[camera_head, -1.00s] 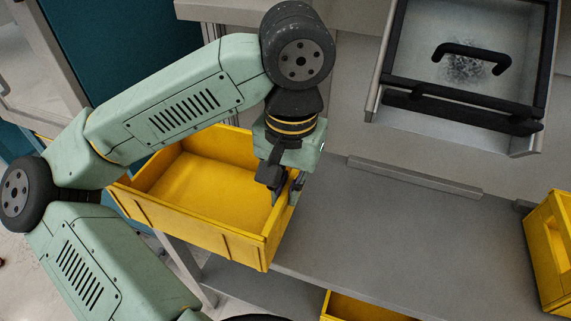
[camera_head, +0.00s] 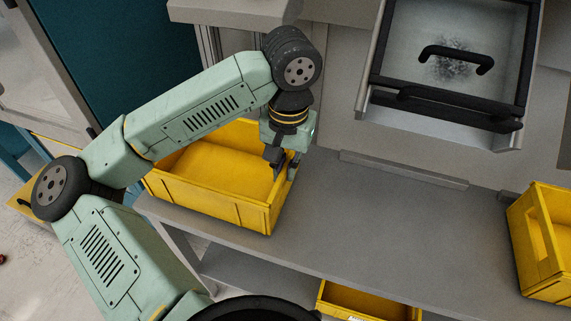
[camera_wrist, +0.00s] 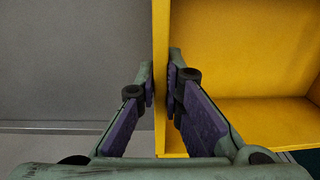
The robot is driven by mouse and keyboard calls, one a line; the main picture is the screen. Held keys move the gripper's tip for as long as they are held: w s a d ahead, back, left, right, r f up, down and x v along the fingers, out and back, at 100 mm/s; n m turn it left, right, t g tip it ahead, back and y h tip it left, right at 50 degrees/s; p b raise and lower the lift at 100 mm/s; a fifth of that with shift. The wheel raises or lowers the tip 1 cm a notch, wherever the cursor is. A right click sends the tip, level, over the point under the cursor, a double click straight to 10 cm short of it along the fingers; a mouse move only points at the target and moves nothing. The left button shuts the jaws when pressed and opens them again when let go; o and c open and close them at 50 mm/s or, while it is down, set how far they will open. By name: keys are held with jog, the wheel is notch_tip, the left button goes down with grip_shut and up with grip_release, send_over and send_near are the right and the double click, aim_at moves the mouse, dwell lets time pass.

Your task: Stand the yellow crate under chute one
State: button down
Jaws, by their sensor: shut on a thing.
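The yellow crate (camera_head: 215,170) is at the left part of the grey bench, open side up and empty as far as I see. My gripper (camera_head: 284,170) is shut on the crate's right wall, one finger inside and one outside. In the wrist view the wall (camera_wrist: 161,60) runs between the two fingers (camera_wrist: 160,95), with the crate's inside (camera_wrist: 245,60) to the right. My arm hides part of the crate's left and back. A chute (camera_head: 445,60) with a black frame and handle hangs above the bench at upper right; I see no number on it.
The grey bench top (camera_head: 370,245) is clear between the held crate and another yellow crate (camera_head: 545,240) at the right. A low ledge (camera_head: 400,170) runs along the back under the chute. A further yellow crate (camera_head: 365,303) is on the lower level in front.

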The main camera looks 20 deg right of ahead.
jog(key=shift+f+b, duration=0.2)
jog(key=shift+b, duration=0.15)
jog(key=c, duration=1.7)
grip_release()
jog(key=shift+r, duration=0.15)
jog(key=shift+r+p, duration=0.3)
jog(key=shift+p, duration=0.3)
jog(key=shift+s+d+r+b, duration=0.1)
jog(key=shift+r+b, duration=0.35)
jog(key=shift+r, duration=2.45)
jog(key=shift+d+r+b, duration=0.1)
jog(key=shift+r+b, duration=0.3)
jog(key=shift+r, duration=2.5)
